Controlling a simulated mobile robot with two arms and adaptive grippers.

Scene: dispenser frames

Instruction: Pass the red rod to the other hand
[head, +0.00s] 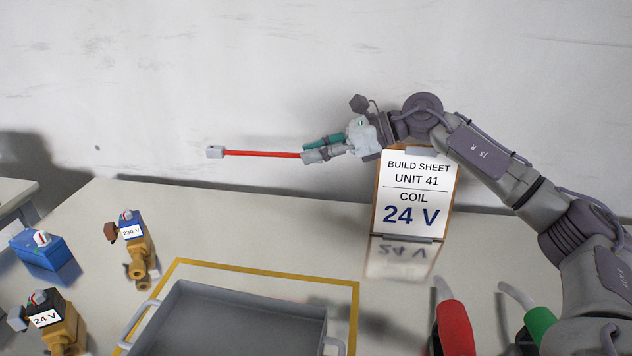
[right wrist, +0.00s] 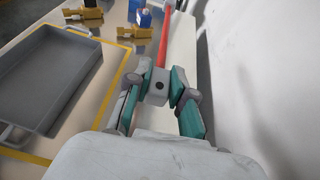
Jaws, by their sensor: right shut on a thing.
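The red rod (head: 262,154) is thin and has a grey block at its left end. It is held level above the far part of the table, in front of the wall. My right gripper (head: 318,154) is shut on the rod's right end, and the rod points out to the left. In the right wrist view the rod (right wrist: 163,42) extends away from a grey end block (right wrist: 157,86) between the fingers of my right gripper (right wrist: 157,92). My left gripper shows in neither view.
A grey tray (head: 240,283) stands within a yellow outline at the front. Valves labelled 230 V (head: 133,240) and 24 V (head: 57,325) and a blue block (head: 42,251) stand left. A build sheet (head: 414,195) stands behind, with red (head: 454,325) and green (head: 540,322) handles at front right.

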